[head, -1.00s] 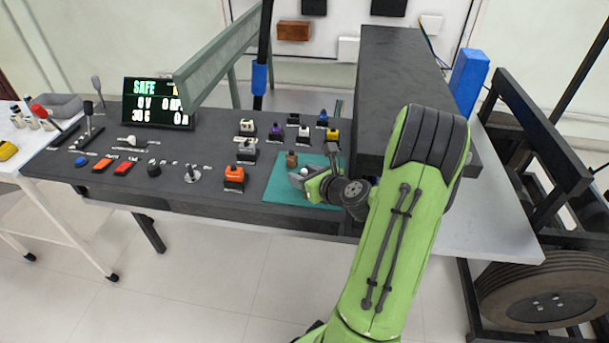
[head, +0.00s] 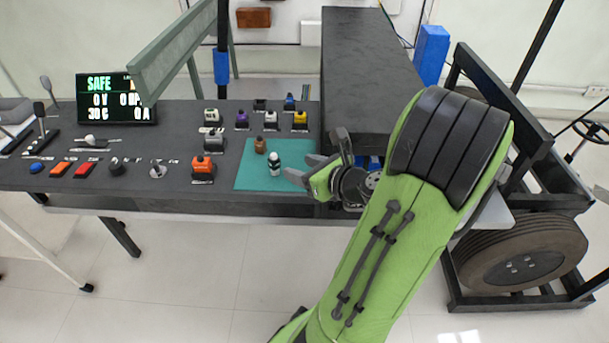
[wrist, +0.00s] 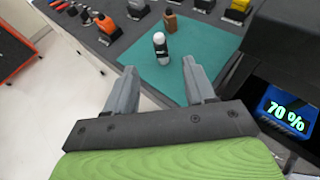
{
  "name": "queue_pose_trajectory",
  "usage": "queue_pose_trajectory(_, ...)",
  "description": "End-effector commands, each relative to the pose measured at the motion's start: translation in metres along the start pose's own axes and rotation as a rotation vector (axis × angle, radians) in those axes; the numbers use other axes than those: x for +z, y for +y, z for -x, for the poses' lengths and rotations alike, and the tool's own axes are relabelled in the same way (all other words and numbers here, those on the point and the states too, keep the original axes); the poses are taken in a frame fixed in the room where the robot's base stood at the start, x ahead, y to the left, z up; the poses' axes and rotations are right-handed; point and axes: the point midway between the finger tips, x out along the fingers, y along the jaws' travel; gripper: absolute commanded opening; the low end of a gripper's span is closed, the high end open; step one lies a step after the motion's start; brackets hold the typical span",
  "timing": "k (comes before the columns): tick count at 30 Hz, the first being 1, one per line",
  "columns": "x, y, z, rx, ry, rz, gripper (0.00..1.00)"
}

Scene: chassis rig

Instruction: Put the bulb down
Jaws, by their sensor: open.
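The bulb (head: 275,164) is a small piece with a white top and a dark lower part. My gripper (head: 304,171) is open and empty, to the right of the bulb in the head view. In the wrist view my two grey fingers (wrist: 161,75) are spread, and the bulb stands beyond their tips, apart from both.
A small brown piece (head: 260,145) stands on the mat just behind the bulb. An orange-topped block (head: 203,168) and several coloured connectors stand to the left and behind. A large dark box (head: 365,70) rises close on the right. The mat's front is clear.

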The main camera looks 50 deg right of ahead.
Motion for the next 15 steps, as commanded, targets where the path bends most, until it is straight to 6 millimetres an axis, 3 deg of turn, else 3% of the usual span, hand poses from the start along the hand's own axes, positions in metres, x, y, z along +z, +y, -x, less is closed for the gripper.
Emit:
queue_pose_trajectory(5,0.000,0.002,0.003,0.003,0.005,0.006,0.54)
queue_pose_trajectory(8,0.002,0.023,-0.005,0.063,0.047,0.135,0.54)
queue_pose_trajectory(12,-0.001,0.096,-0.017,0.291,0.173,0.658,0.54)
queue_pose_trajectory(15,-0.007,0.146,-0.009,0.485,0.231,1.124,0.54)
